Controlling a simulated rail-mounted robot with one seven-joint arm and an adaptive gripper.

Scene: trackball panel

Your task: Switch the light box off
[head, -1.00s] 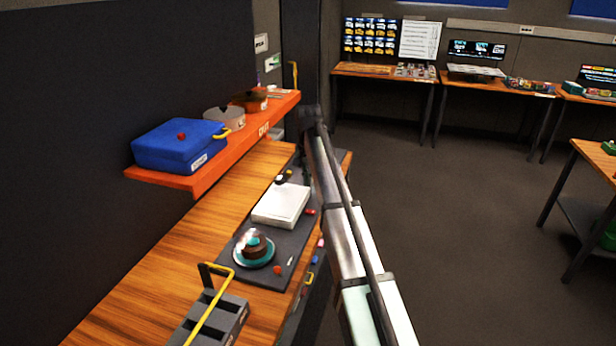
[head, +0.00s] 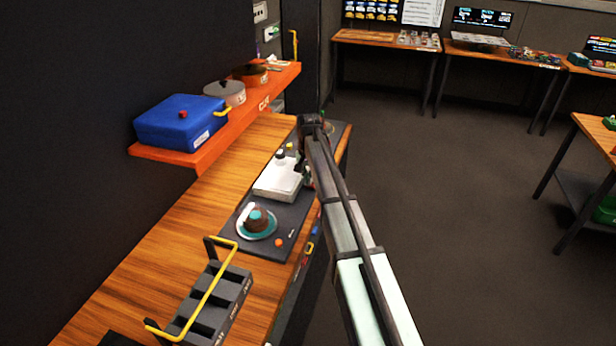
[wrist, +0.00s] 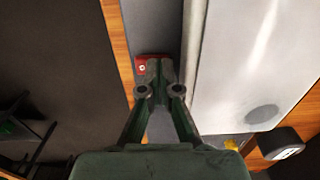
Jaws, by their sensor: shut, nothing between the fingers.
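The light box (head: 277,182) is a flat white box on a dark panel on the wooden bench. In the wrist view its pale top (wrist: 245,70) fills the right side. A red switch (wrist: 142,68) with a small white mark sits on the grey strip beside the box. My gripper (wrist: 158,64) is shut and empty, its fingertips right at the red switch and partly covering it. I cannot tell whether they touch. In the head view my arm hides the switch.
A trackball (head: 257,221) in a teal ring and an orange button (head: 278,242) are on the panel (head: 240,245). A grey rack (head: 222,300) with a yellow handle stands in front. An orange shelf (head: 165,154) with a blue box (head: 180,122) overhangs the bench at left.

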